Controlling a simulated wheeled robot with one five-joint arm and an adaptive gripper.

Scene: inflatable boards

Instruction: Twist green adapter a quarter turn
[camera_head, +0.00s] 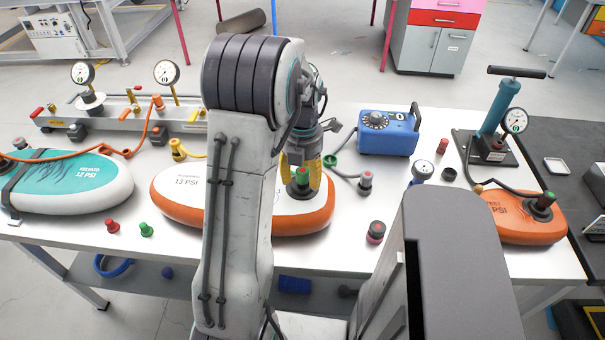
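A green adapter (302,176) stands upright on a dark valve base on the orange-and-white 13 PSI board (317,216) in the middle of the table. My gripper (301,182) points down over it, with one yellow finger on each side of the adapter. The fingers are close to it, but I cannot tell whether they touch or grip it. My arm hides the middle of the board. A loose green cap (147,229) stands at the front left.
A blue pump box (388,133) with a grey hose stands behind right. A teal board (75,183) lies at the left. A gauge manifold (120,118) stands at the back left, a hand pump (497,115) at the right.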

